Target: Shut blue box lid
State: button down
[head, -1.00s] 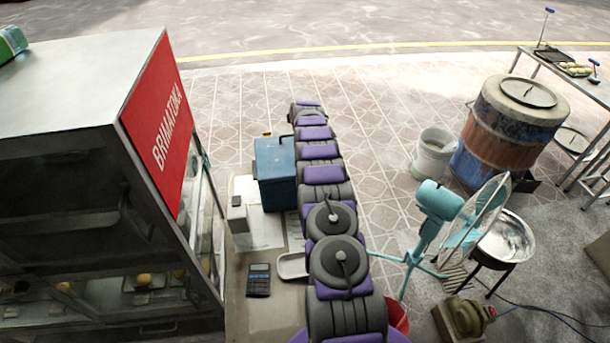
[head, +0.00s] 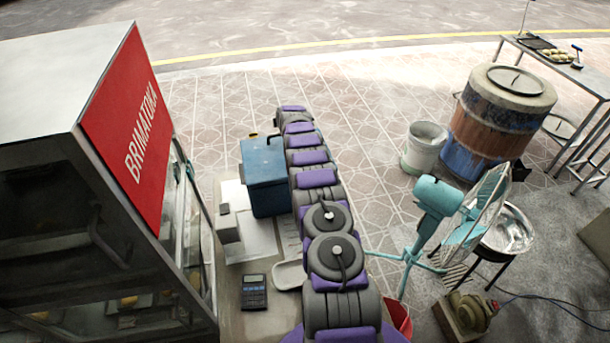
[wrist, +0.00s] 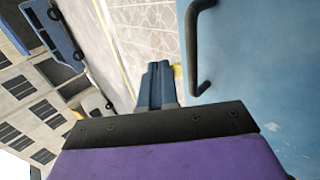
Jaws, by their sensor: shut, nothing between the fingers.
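The blue box (head: 268,185) stands on the counter, just left of my arm in the head view. Its top (head: 262,151) shows as a blue panel; I cannot tell whether the lid is flush or slightly raised. In the wrist view a large blue panel (wrist: 270,70) of the box, with a dark bar handle (wrist: 196,50), fills the right side. My gripper (wrist: 160,72) is shut and empty, left of the handle and apart from it in the picture. In the head view my fingertips are hidden beyond the arm's far end, near the box's back right.
A glass cabinet with a red sign (head: 130,130) stands close on the left. A calculator (head: 254,292) and a white tray (head: 289,275) lie on the counter in front of the box. A teal fan (head: 440,210) stands to the right. Tiled floor beyond the box is clear.

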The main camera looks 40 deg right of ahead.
jog(key=shift+a, duration=0.15)
jog(key=shift+d, duration=0.35)
jog(key=shift+s+r, duration=0.1)
jog(key=shift+a+r, duration=0.1)
jog(key=shift+r, duration=0.1)
jog(key=b+v, duration=0.2)
jog(key=v, duration=1.4)
jog(key=shift+s+a+b, duration=0.25)
jog(key=shift+a+b, duration=0.05)
jog(key=shift+a, duration=0.05)
jog(key=shift+a+r, duration=0.1)
